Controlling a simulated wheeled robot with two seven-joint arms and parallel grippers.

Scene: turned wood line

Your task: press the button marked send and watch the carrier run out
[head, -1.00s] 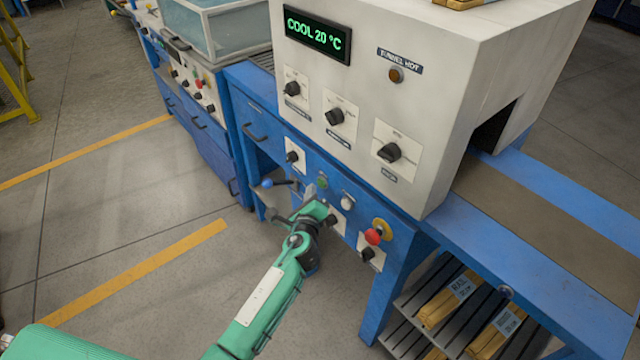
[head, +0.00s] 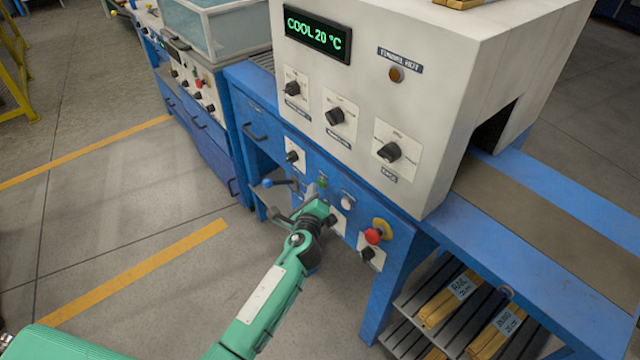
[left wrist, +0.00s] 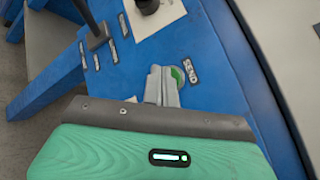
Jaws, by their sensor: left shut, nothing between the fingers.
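The green send button (left wrist: 178,76) sits on the blue front panel beside its SEND label (left wrist: 191,71) in the left wrist view. It also shows small in the head view (head: 322,183). My left gripper (left wrist: 161,84) is shut and empty. Its fingertips overlap the left part of the button in the wrist view; whether they touch it I cannot tell. In the head view the left gripper (head: 311,190) is just left of the button, against the panel. No carrier can be made out. My right gripper is not in view.
A red mushroom button (head: 373,236), a white button (head: 347,203) and black knobs share the panel. A blue-knobbed lever (head: 267,183) sticks out left of my gripper. The brown conveyor belt (head: 545,220) right of the tunnel is bare. The floor at left is free.

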